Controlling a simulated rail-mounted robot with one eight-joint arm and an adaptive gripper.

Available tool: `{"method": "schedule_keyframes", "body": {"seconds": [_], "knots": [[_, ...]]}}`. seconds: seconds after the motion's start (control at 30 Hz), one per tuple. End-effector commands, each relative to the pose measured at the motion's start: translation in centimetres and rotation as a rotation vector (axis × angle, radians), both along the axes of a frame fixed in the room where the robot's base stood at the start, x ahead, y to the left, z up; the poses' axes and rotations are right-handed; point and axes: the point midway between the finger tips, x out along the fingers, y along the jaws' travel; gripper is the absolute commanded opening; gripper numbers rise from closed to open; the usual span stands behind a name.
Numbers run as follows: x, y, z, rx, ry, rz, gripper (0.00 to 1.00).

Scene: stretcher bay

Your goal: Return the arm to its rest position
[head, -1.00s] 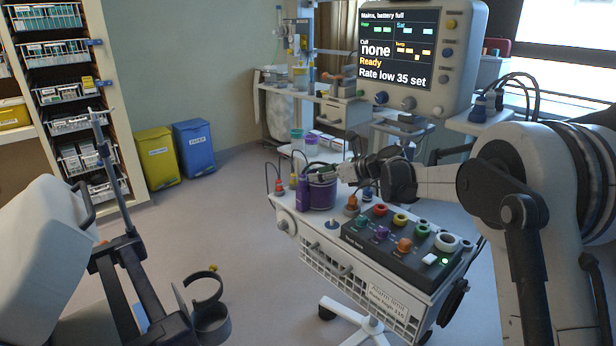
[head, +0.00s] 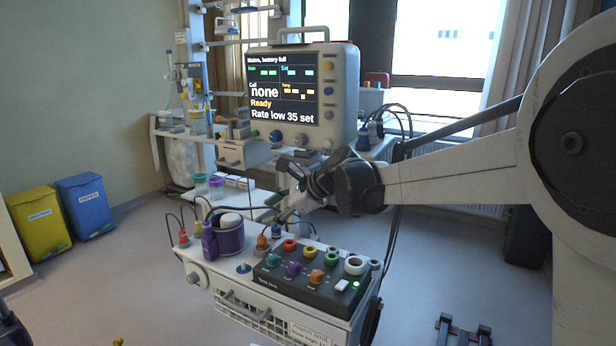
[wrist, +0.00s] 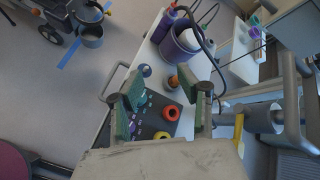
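My arm reaches in from the right of the head view, and its end hangs over the trolley (head: 195,262). My gripper (head: 285,180) is in the air above the trolley, below the monitor (head: 300,95). In the wrist view my gripper (wrist: 162,82) has its two green-padded fingers well apart with nothing held between them. The control box (wrist: 150,122) with coloured knobs shows below and between the fingers. In the head view the control box (head: 300,283) sits on the trolley top, right of a purple container (head: 229,240).
Bottles and cables stand around the purple container. The monitor stands behind my gripper, with a shelf rail (head: 195,70) to its left. Yellow (head: 40,220) and blue (head: 87,205) bins are at the left. Floor right of the trolley looks mostly clear.

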Motion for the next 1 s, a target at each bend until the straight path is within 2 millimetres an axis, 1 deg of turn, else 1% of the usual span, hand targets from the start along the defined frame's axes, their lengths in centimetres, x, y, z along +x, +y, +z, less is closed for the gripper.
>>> {"method": "schedule_keyframes", "body": {"seconds": [0.03,0.2,0.27,0.3,0.47,0.57,0.77,1.0], "knots": [[-1.3,-1.3,0.5,-0.042,-0.037,0.014,0.35],[-5.4,-5.4,1.4,-0.201,-0.173,0.083,0.35],[-6.9,-6.8,1.6,-0.257,-0.218,0.110,0.35],[-7.9,-7.8,1.7,-0.297,-0.247,0.127,0.35],[-12.1,-11.4,1.7,-0.453,-0.356,0.209,0.35],[-14.8,-13.7,1.5,-0.552,-0.416,0.265,0.35],[-20.3,-18.0,0.5,-0.753,-0.523,0.390,0.35],[-26.8,-22.8,-1.7,-0.990,-0.622,0.566,0.35]]}}
